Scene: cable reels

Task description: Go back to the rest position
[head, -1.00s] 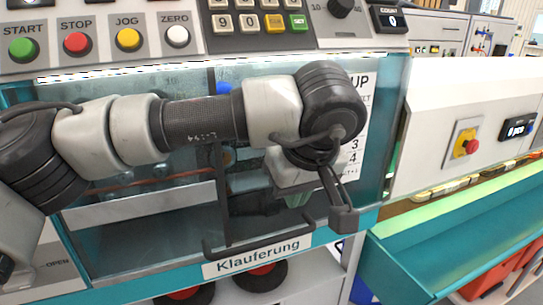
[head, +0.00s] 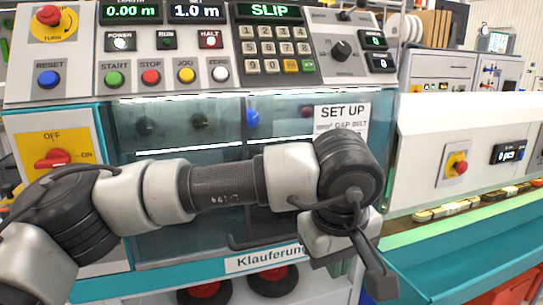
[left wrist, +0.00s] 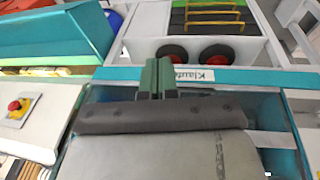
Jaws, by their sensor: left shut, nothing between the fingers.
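My left arm reaches across the front of the machine in the head view, from the left edge to the right of the middle. My left gripper (head: 338,250) is in front of the machine's lower right corner, beside the "Klauferung" label (head: 268,257). Its fingertips are hard to make out there. In the left wrist view, the gripper's dark green fingers (left wrist: 156,78) are together, with nothing held between them. The label (left wrist: 193,75) shows just right of them. My right gripper is in neither view.
The control panel (head: 205,72) with buttons and keypad is above my arm. The clear window (head: 180,135) and dark handle bar (head: 265,242) are behind it. A teal tray (head: 465,255) stands at the right. Black and red wheels (head: 272,282) are below the machine's teal edge.

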